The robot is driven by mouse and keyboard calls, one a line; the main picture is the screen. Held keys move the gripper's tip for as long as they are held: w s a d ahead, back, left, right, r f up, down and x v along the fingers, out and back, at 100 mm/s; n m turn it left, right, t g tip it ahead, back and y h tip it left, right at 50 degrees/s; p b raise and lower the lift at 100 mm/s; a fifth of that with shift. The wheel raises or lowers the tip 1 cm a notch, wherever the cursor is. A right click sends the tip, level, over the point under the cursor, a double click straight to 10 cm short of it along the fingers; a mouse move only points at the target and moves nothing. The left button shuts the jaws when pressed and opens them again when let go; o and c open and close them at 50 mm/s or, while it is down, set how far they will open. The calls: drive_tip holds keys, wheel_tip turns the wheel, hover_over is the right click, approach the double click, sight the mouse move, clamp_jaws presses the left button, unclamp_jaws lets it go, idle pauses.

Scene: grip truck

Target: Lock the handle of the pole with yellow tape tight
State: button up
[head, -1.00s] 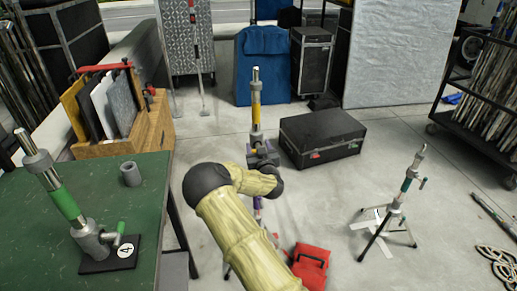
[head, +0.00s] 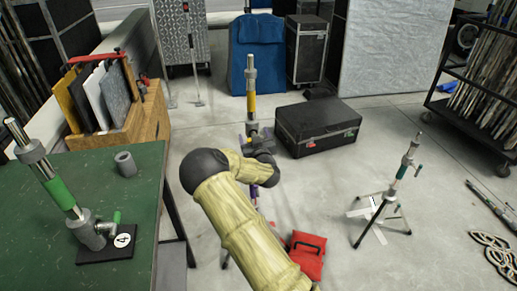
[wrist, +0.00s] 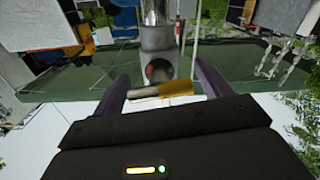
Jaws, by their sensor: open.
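The pole with yellow tape (head: 251,102) stands upright in the middle of the head view, with a silver top and a grey clamp low on it. My gripper is at that clamp, mostly hidden behind my arm in the head view. In the wrist view my gripper (wrist: 161,72) is open, with one dark purple finger on each side. The handle (wrist: 178,88), with a yellow sleeve and a grey end, lies crosswise between the fingers. The grey pole and its round clamp boss (wrist: 158,68) are just beyond it. I cannot tell whether a finger touches the handle.
A green table (head: 135,215) on the left bears a green-taped pole (head: 60,192) and a grey cylinder (head: 125,163). A second stand (head: 403,170) is at the right. A black case (head: 317,128) is behind, and a red bag (head: 307,256) is on the floor.

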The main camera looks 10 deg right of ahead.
drive_tip(key=s, duration=1.7)
drive_tip(key=shift+d, duration=0.1)
drive_tip(key=s+d+f+m+g+h, duration=0.3)
drive_tip(key=s+d+m+g, duration=0.15)
drive_tip(key=g, duration=0.25)
drive_tip(key=s+a+r+n+g+y, duration=0.1)
drive_tip(key=s+a+r+g, duration=0.15)
drive_tip(key=s, duration=0.35)
drive_tip(key=s+a+r+g+y, duration=0.1)
drive_tip(key=s+g, duration=0.2)
drive_tip(key=s, duration=0.3)
drive_tip(key=s+a+r+n+g+y, duration=0.1)
drive_tip(key=s+r+g, duration=0.15)
drive_tip(key=s, duration=0.45)
wheel_tip(320, 180, up, 20)
drive_tip(key=p, duration=2)
drive_tip(key=shift+s+f, duration=0.2)
drive_tip(key=shift+a, duration=0.1)
